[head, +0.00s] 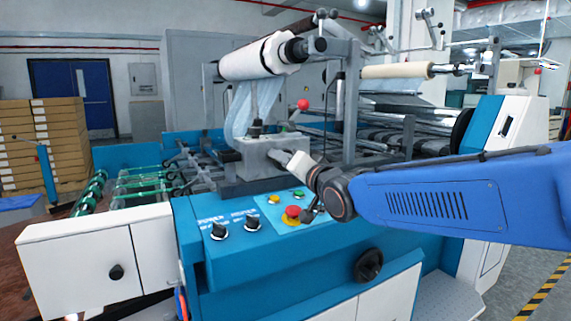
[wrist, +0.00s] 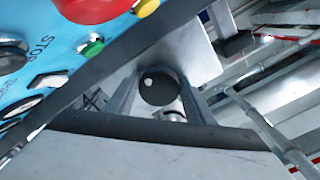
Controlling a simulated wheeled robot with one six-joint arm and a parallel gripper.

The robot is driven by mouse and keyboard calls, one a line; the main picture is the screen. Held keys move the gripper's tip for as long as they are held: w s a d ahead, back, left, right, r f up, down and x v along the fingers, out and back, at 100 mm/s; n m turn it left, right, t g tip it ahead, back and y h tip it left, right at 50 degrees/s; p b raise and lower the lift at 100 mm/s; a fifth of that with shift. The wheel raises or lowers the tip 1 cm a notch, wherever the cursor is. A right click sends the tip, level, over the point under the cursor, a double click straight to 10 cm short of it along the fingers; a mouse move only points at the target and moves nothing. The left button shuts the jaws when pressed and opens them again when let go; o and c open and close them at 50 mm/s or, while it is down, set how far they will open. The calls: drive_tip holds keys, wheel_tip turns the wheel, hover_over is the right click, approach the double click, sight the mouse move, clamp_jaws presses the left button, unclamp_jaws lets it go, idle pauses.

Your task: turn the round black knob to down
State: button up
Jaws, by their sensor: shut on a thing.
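The round black knob (wrist: 159,88) shows in the wrist view, with a small white dot on the left of its face. My gripper (wrist: 160,96) has one finger on each side of it and is shut on it. In the head view my gripper (head: 287,157) reaches to the front of a grey metal box (head: 262,150) on the machine. There the knob is hidden behind my gripper and wrist.
Below my gripper is a blue panel (head: 285,240) with a red stop button (head: 292,213) and two black switches, one marked POWER (head: 219,231). A large black handwheel (head: 369,265) sits on the front. A white roll (head: 262,57) hangs above.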

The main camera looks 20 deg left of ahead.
drive_tip(key=shift+f, duration=0.15)
drive_tip(key=o, duration=1)
drive_tip(key=v, duration=1.7)
drive_tip(key=shift+s+d, duration=0.1)
drive_tip(key=shift+d, duration=0.15)
